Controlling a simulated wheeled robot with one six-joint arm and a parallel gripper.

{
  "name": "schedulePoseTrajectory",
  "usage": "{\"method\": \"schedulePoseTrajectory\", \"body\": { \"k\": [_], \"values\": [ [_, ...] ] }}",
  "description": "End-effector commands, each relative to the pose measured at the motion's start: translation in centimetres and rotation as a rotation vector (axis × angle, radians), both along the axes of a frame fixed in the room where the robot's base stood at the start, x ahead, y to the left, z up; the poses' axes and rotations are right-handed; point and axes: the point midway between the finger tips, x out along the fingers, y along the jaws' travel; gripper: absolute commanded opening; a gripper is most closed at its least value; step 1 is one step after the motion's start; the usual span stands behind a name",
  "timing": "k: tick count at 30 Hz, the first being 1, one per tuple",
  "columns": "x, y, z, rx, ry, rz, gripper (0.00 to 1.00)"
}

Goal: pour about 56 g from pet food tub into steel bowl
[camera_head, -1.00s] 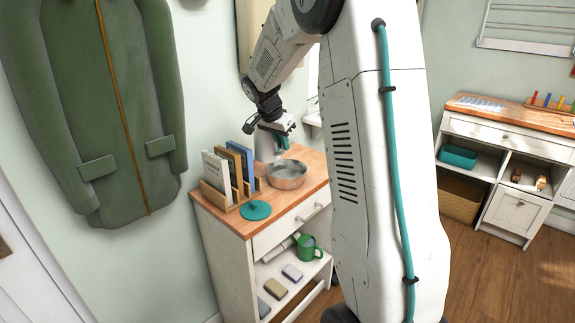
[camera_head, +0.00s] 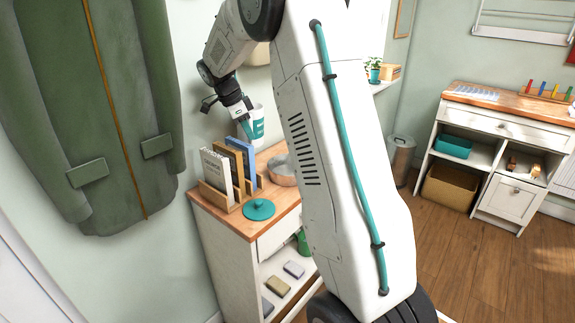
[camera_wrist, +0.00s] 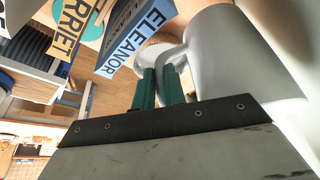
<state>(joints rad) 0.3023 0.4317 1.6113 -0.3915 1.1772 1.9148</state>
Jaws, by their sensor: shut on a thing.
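In the wrist view the teal fingers (camera_wrist: 160,88) are at the handle of the pale tub (camera_wrist: 215,45). The steel bowl (camera_head: 281,170) stands on the wooden top, below and right of the tub. My arm hides its right part. The contents of tub and bowl cannot be seen.
A rack of upright books (camera_head: 218,172) stands at the left of the cabinet top (camera_head: 230,222). A round teal lid (camera_head: 258,209) lies in front of it. A green coat (camera_head: 100,110) hangs on the wall at left. A bin (camera_head: 401,158) stands on the floor beyond my arm.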

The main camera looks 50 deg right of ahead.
Motion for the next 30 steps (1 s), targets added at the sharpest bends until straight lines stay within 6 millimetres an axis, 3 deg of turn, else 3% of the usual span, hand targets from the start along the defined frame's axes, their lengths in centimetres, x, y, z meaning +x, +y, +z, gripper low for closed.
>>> {"method": "schedulePoseTrajectory", "body": {
  "k": [19, 30],
  "values": [
    [-1.8, -0.2, -1.5, 0.111, -0.291, 0.003, 0.0],
    [-2.9, -0.7, -3.8, 0.179, -0.463, 0.004, 0.0]
  ]
}}
